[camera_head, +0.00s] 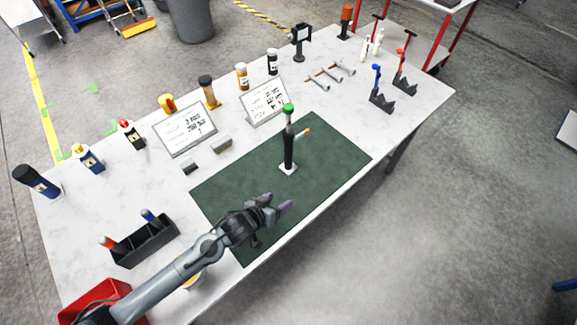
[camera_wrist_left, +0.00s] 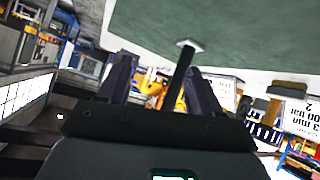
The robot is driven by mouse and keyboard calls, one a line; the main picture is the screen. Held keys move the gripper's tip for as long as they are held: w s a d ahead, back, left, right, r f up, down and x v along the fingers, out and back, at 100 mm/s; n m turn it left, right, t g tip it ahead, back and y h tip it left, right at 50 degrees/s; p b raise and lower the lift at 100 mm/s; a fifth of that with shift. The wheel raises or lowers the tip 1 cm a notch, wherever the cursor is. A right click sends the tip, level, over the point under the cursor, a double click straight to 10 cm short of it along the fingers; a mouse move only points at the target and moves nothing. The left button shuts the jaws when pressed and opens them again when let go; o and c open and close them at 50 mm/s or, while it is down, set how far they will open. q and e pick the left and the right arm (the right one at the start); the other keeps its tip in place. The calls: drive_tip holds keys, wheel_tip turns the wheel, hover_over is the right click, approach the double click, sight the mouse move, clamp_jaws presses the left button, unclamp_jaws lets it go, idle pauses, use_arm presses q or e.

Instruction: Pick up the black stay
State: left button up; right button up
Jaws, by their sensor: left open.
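The black stay (camera_head: 289,150) looks like an upright dark post on a small pale base, with a green knob on top and an orange-tipped side lever. It stands on the green mat (camera_head: 335,150). My left gripper (camera_head: 278,203) is open and empty, over the front part of the mat, apart from the post and nearer the table's front edge. In the left wrist view the picture is upside down. The dark post (camera_wrist_left: 180,68) shows there beyond and between the fingers of my left gripper (camera_wrist_left: 160,65); its upper part is hidden. My right gripper is not in view.
Two tilted sign boards (camera_head: 184,128) (camera_head: 264,101) stand behind the mat, with several bottles beyond. A black bin (camera_head: 145,243) with coloured handles and a red tray (camera_head: 95,298) lie at left. The mat around the post is clear.

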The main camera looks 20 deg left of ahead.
sight(286, 156)
use_arm(q)
drive_tip(key=shift+m+t+y, duration=0.3)
drive_tip(key=shift+m+t, duration=0.3)
drive_tip(key=shift+t, duration=0.2)
drive_tip(key=w+a+f+b, duration=0.1)
drive_tip(key=w+b, duration=0.1)
drive_tip(key=w, duration=0.1)
drive_tip(key=w+a+f+b, duration=0.1)
drive_tip(key=w+a+b, duration=0.1)
drive_tip(key=w+a+f+b, duration=0.1)
drive_tip(key=w+a+b, duration=0.1)
drive_tip(key=w, duration=0.1)
drive_tip(key=shift+w+f, duration=0.15)
drive_tip(key=shift+w, duration=0.2)
drive_tip(key=shift+t, duration=0.5)
drive_tip(key=shift+w+a+r+b, duration=0.15)
drive_tip(key=shift+w+b, duration=0.55)
drive_tip(key=shift+w, duration=0.95)
drive_tip(key=shift+w+r+b, duration=0.2)
drive_tip(key=shift+w+b, duration=0.5)
drive_tip(key=shift+w, duration=0.95)
drive_tip(key=shift+w+a+r+b, duration=0.15)
drive_tip(key=shift+w+b, duration=0.55)
drive_tip(key=shift+w, duration=0.95)
drive_tip(key=shift+b+x, duration=0.4)
drive_tip(key=shift+x, duration=1.75)
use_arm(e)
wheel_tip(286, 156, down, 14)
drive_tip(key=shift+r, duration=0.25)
